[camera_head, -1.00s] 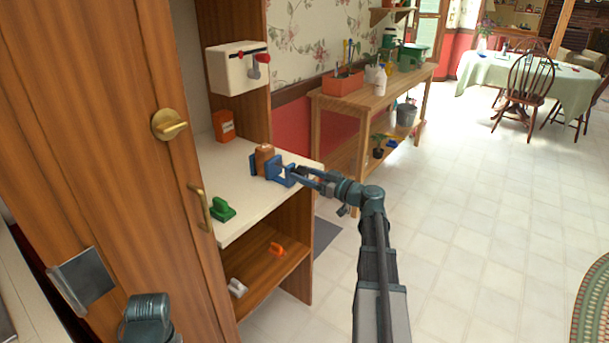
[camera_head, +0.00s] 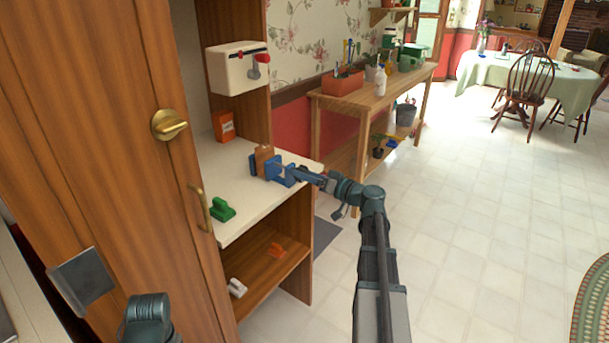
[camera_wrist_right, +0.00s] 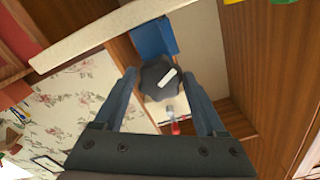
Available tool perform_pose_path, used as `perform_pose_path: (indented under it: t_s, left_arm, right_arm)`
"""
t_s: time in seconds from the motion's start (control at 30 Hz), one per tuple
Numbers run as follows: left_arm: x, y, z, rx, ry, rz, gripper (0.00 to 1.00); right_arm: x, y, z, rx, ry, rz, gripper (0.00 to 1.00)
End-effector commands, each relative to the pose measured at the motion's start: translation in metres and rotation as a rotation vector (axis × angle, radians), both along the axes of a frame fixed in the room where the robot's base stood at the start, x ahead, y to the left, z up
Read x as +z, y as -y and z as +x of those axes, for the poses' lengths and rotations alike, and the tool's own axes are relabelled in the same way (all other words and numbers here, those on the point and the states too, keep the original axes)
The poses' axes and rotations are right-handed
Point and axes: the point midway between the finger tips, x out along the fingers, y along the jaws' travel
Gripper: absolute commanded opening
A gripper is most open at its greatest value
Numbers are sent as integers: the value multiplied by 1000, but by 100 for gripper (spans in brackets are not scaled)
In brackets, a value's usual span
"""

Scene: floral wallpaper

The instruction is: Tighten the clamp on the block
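The blue clamp (camera_head: 279,171) stands on the pale counter, against the brown block (camera_head: 263,159). My right gripper (camera_head: 298,173) reaches in from the right, level with the clamp's near end. In the right wrist view, a dark round knob (camera_wrist_right: 158,84) with a white mark lies between the two fingers of my right gripper (camera_wrist_right: 159,82). The fingers stand apart on either side of it, and they look open with narrow gaps. Behind the knob is the clamp's blue body (camera_wrist_right: 153,38). The block is hidden there.
The counter (camera_head: 243,184) also holds a green object (camera_head: 222,209) at the front and an orange box (camera_head: 223,125) at the back. A white box with a red handle (camera_head: 236,70) hangs above. A tall wooden door (camera_head: 95,150) stands at left.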

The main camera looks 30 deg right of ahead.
Motion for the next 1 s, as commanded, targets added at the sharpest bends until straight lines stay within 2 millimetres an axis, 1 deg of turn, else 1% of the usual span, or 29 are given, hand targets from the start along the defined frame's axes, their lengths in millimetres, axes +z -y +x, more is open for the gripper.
perform_pose_path:
  t_s: [0.03,0.07,0.1,0.37,0.47,0.57,0.8,1.0]
  left_arm:
    - [0,0,0,0,0,0,50]
    - [0,0,0,0,0,0,50]
    - [0,0,0,0,0,0,50]
    - [0,0,0,0,0,0,50]
    - [0,0,0,0,0,0,50]
    - [0,0,0,0,0,0,50]
    - [0,0,0,0,0,0,50]
    - [0,0,0,0,0,0,50]
  right_arm:
    - [0,0,0,0,0,0,84]
    - [0,0,0,0,0,-1,90]
    - [0,0,0,0,0,-1,93]
    - [0,0,-1,0,0,-1,93]
    - [0,2,-6,-1,1,-1,93]
    - [0,8,-20,-3,0,-1,93]
    - [0,28,-68,-4,0,-1,93]
    - [0,42,-103,-4,0,-1,93]
